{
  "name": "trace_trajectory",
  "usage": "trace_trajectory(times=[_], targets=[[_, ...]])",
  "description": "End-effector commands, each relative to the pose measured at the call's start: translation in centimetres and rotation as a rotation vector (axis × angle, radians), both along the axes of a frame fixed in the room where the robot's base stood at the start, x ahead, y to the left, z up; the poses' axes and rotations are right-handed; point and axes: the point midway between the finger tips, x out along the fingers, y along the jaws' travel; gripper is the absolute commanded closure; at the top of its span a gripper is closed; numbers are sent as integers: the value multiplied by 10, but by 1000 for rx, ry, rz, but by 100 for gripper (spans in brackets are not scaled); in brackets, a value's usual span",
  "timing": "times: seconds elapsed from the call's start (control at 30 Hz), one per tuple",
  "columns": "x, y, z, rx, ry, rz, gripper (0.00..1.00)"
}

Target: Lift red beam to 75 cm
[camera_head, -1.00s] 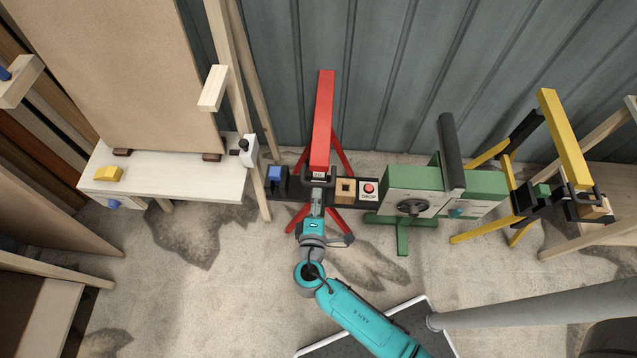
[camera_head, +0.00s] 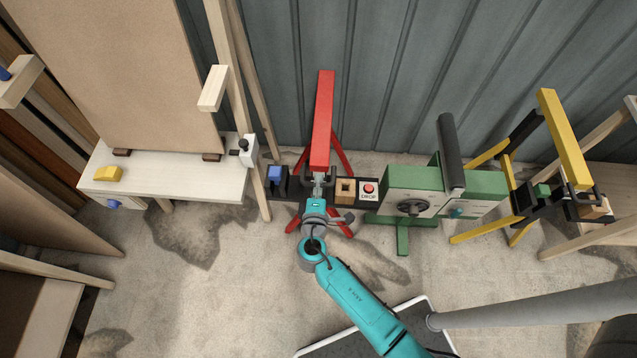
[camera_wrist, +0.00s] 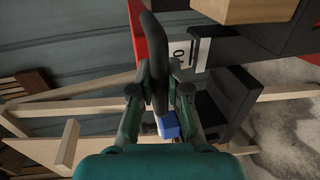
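The red beam (camera_head: 322,120) rests on a red-legged stand and runs back toward the corrugated wall. A black U-shaped handle (camera_wrist: 155,60) is at the beam's near end. My gripper (camera_head: 318,180) is at that handle, in front of the beam. In the wrist view my gripper's fingers (camera_wrist: 161,85) lie close on both sides of the handle bar and appear shut on it.
A blue button (camera_head: 275,173) lies left of the stand, a red DROP button (camera_head: 369,189) right. A green machine (camera_head: 412,190) and a yellow beam (camera_head: 562,135) stand farther right. A pale bench (camera_head: 165,175) is left. The concrete floor in front is mostly clear.

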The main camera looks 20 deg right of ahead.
Motion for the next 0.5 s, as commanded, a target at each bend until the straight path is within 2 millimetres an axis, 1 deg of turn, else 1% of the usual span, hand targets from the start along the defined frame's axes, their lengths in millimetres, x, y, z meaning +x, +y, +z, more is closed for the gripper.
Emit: trace_trajectory(times=[0.27, 0.37, 0.5], targets=[[0, 0, 2, 0, 0, 0, 100], [0, 0, 15, 1, -4, -1, 100], [0, 0, 41, 2, -5, -1, 100]])
